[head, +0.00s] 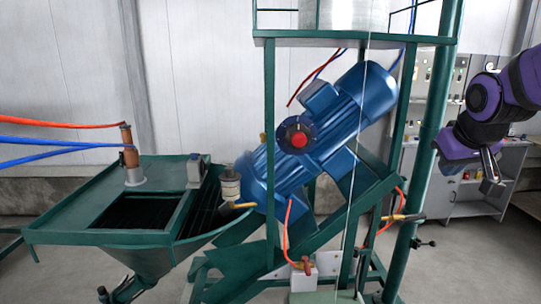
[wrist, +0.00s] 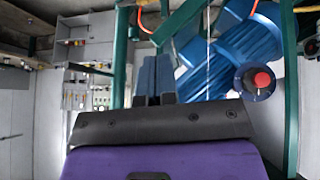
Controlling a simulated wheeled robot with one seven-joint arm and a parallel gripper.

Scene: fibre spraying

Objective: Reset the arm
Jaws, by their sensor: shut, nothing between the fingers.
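My arm (head: 505,95), purple and black, reaches in from the right edge of the head view. My gripper (head: 490,170) hangs at its end, to the right of the green frame and clear of it. In the wrist view the two grey-blue fingers of my gripper (wrist: 156,78) stand side by side, closed together. Nothing shows between them. The gripper touches nothing that I can see.
A green frame (head: 270,150) carries a blue motor (head: 335,125) with a red knob (head: 299,139). A green hopper table (head: 90,195) stands left. Behind my gripper are a grey cabinet (head: 480,190) and a panel of switches. Hoses hang around the frame.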

